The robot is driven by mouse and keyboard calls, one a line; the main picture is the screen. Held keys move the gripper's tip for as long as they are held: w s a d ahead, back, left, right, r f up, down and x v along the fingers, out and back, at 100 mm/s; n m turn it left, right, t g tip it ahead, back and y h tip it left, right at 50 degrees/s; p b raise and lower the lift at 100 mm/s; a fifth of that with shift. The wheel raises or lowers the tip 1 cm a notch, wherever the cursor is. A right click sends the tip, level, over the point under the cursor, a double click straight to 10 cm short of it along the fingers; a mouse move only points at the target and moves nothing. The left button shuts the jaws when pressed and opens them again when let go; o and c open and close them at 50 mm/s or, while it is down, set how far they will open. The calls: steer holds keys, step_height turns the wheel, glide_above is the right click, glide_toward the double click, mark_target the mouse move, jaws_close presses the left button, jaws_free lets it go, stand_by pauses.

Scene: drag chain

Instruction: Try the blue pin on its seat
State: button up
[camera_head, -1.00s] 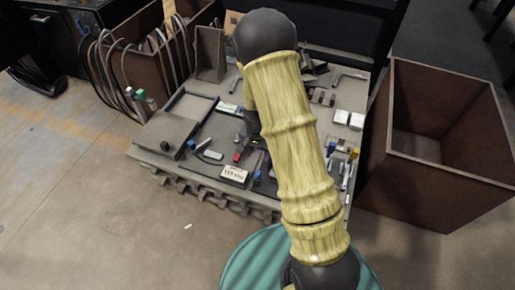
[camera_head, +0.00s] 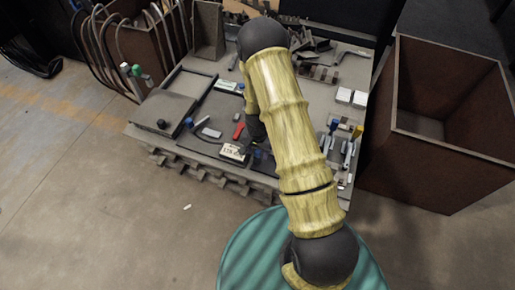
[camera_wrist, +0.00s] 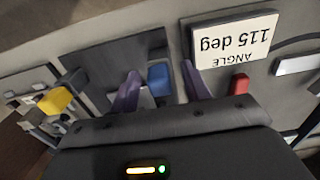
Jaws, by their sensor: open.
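A blue block-like piece, likely the blue pin (camera_wrist: 160,78), shows in the wrist view between the two purple fingers of my gripper (camera_wrist: 160,72). The fingers are apart, with gaps to the blue piece on both sides. A grey part shows beside the blue piece, low between the fingers; I cannot tell whether it is the seat. In the head view, my gripper is largely hidden behind my arm, over the front middle of the bench (camera_head: 205,166). A small blue spot (camera_head: 258,155) shows there, right of the white angle card (camera_head: 231,152).
In the wrist view, the "115 deg" card (camera_wrist: 232,40) and a red piece (camera_wrist: 240,83) are close right of the fingers; a yellow block (camera_wrist: 56,100) is left. Cables hang from a bin (camera_head: 130,38) at the back left.

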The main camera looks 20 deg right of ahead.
jaws_close()
steer(key=shift+r+p, duration=2.75)
steer(key=shift+r, duration=0.3)
step_height(320, 180, up, 12)
steer(key=w+n, duration=0.2)
steer(key=n, duration=0.5)
steer(key=shift+w+f, duration=0.1)
